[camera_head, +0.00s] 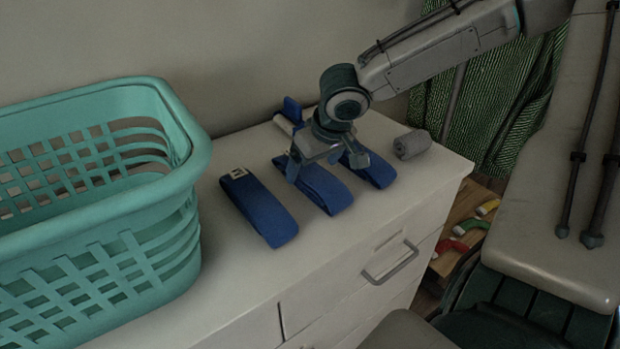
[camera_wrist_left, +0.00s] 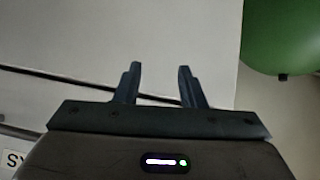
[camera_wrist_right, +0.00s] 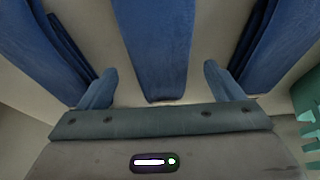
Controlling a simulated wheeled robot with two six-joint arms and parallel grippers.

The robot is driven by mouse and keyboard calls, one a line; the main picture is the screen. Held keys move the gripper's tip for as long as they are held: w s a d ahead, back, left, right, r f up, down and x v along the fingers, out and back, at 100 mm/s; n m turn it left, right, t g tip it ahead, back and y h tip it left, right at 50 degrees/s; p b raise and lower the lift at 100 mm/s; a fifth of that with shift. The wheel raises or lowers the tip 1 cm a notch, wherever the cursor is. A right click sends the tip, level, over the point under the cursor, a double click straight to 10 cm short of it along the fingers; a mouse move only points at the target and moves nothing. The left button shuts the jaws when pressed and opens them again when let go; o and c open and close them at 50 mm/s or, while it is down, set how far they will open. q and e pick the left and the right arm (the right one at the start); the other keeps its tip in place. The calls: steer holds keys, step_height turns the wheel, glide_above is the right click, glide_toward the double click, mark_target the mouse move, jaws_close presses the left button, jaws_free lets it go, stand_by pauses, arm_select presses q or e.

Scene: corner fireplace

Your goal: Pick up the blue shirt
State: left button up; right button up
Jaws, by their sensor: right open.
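Several folded blue shirts lie in a row on the white dresser top in the head view: a left one (camera_head: 260,209), a middle one (camera_head: 326,188) and a right one (camera_head: 376,170). My right gripper (camera_head: 327,172) is above the middle shirt, pointing down, open. In the right wrist view the middle shirt (camera_wrist_right: 155,45) lies between the two spread fingers (camera_wrist_right: 155,88), with other blue shirts on both sides. I cannot tell whether the fingers touch it. My left gripper (camera_wrist_left: 157,85) shows only in its wrist view, open and empty.
A teal laundry basket (camera_head: 100,225) stands left of the shirts. A grey rolled cloth (camera_head: 411,144) lies at the right of the dresser (camera_head: 330,245). A green striped curtain (camera_head: 505,100) hangs at the right. A green round object (camera_wrist_left: 285,35) shows in the left wrist view.

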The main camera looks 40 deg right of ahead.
steer(key=shift+x, duration=1.15)
arm_select(q)
steer(key=shift+w+d+f+t, duration=0.15)
steer(key=shift+t, duration=0.15)
arm_select(e)
steer(key=c, duration=1.2)
steer(key=shift+o, duration=0.2)
steer(key=shift+r, duration=0.15)
